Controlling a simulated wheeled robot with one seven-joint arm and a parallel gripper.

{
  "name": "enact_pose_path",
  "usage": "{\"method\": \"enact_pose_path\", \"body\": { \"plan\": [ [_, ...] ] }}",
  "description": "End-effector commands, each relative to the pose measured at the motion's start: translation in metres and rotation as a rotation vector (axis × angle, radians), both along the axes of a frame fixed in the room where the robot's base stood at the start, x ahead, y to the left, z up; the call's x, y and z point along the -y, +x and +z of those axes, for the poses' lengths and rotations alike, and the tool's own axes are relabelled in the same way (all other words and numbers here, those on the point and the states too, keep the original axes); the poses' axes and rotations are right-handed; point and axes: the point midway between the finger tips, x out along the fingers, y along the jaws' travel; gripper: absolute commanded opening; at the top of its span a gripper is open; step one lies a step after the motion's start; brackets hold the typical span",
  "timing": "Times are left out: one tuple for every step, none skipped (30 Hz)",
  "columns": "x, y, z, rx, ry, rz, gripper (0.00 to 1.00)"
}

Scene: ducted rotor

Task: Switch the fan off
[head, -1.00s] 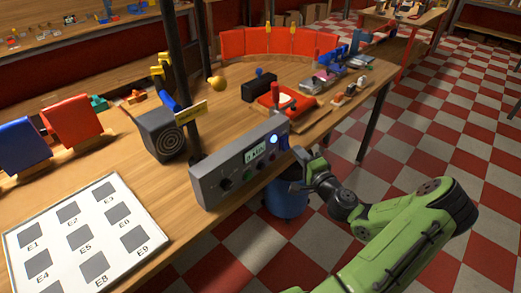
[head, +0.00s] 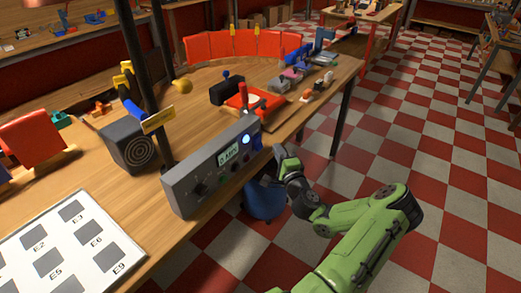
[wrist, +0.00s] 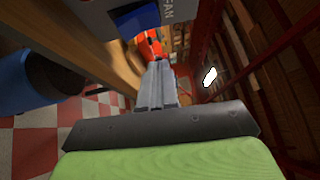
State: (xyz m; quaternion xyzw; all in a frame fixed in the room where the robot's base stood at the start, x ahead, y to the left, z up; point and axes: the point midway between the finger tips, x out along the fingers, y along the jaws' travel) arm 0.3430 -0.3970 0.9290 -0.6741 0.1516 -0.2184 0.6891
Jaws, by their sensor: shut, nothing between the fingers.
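A grey control panel (head: 211,167) stands at the near edge of the wooden bench in the head view. It has a small display (head: 228,155), a dark knob (head: 198,189) and a lit blue-white round light (head: 245,139). A blue switch-like part (head: 257,140) is at its right end. In the wrist view a panel corner marked FAN (wrist: 168,9) shows at the top, beside a blue part (wrist: 136,20). My gripper (wrist: 157,72) is shut and empty, its fingers pointing toward that area. In the head view it is just right of the panel; contact cannot be told.
A dark box with a ringed round face (head: 127,147) stands behind the panel, near a black post (head: 152,85). A white board with grey squares (head: 65,250) lies front left. A blue bin (head: 263,200) is below the bench edge. Checkered floor at right is clear.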

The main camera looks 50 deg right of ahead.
Motion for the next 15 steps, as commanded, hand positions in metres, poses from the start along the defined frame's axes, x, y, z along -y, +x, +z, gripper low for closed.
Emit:
{"method": "enact_pose_path", "body": {
  "plan": [
    [-0.001,0.007,-0.005,0.001,0.002,0.001,0.0],
    [-0.002,0.011,-0.007,0.0,0.002,0.001,0.0],
    [-0.002,0.016,-0.009,0.0,0.001,0.002,0.0],
    [-0.002,0.019,-0.011,0.0,0.0,0.002,0.0],
    [-0.003,0.022,-0.012,0.0,0.001,0.002,0.0],
    [-0.003,0.025,-0.013,-0.001,0.0,0.001,0.0],
    [-0.003,0.027,-0.014,-0.001,0.001,0.0,0.0],
    [-0.003,0.029,-0.015,-0.001,0.0,0.001,0.0],
    [-0.003,0.031,-0.015,-0.001,0.0,0.001,0.0],
    [-0.003,0.032,-0.016,-0.001,0.0,0.001,0.0],
    [-0.003,0.032,-0.016,-0.001,0.0,0.001,0.0],
    [-0.003,0.033,-0.016,-0.001,0.001,0.0,0.0],
    [-0.003,0.033,-0.016,-0.001,0.001,0.0,0.0],
    [-0.003,0.033,-0.016,-0.001,0.001,0.0,0.0],
    [-0.003,0.033,-0.015,-0.001,0.001,0.0,0.0]
  ]
}}
